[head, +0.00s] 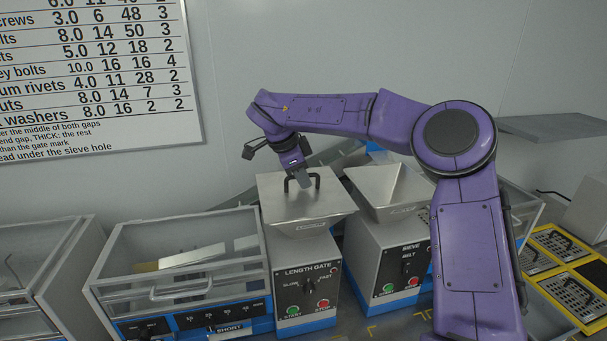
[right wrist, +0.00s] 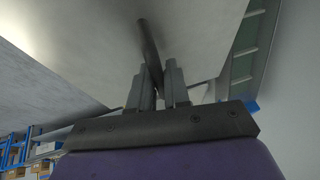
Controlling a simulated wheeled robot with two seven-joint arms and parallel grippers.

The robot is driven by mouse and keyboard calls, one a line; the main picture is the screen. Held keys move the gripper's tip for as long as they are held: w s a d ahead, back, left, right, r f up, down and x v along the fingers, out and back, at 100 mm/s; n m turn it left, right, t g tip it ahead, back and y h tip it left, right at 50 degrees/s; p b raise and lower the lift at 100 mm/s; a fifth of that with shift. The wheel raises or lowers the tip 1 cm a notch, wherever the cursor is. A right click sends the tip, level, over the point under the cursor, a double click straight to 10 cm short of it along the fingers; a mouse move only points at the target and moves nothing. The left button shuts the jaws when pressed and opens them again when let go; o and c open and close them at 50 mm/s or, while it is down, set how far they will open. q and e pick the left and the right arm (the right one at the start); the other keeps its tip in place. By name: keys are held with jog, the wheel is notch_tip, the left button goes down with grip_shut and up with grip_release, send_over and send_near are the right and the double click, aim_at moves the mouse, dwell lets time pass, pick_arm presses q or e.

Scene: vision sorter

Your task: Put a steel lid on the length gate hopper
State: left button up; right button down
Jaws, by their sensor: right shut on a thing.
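The length gate hopper (head: 312,226) is a steel funnel on a grey machine labelled LENGTH GATE. A flat steel lid (head: 275,204) with a dark bar handle (head: 287,186) lies over its mouth. It looks level and flush, but I cannot tell whether it rests fully on the rim. My right gripper (head: 302,177) reaches down from behind and is shut on the handle. In the right wrist view the fingers (right wrist: 160,86) close around the dark handle (right wrist: 149,42), with the pale lid (right wrist: 75,50) filling the upper left. My left gripper is not in view.
The open sieve hopper (head: 393,190) stands just to the right, close to my right arm. A clear-sided bin (head: 180,230) labelled SHORT is on the left. Yellow-framed trays (head: 565,255) lie at the right. A grey shelf (head: 555,126) juts from the wall.

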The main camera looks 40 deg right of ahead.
jog(key=shift+s, duration=0.15)
jog(key=shift+a, duration=0.1)
jog(key=c, duration=1)
grip_release()
jog(key=v, duration=1)
jog(key=shift+a+r, duration=0.1)
jog(key=shift+r, duration=0.15)
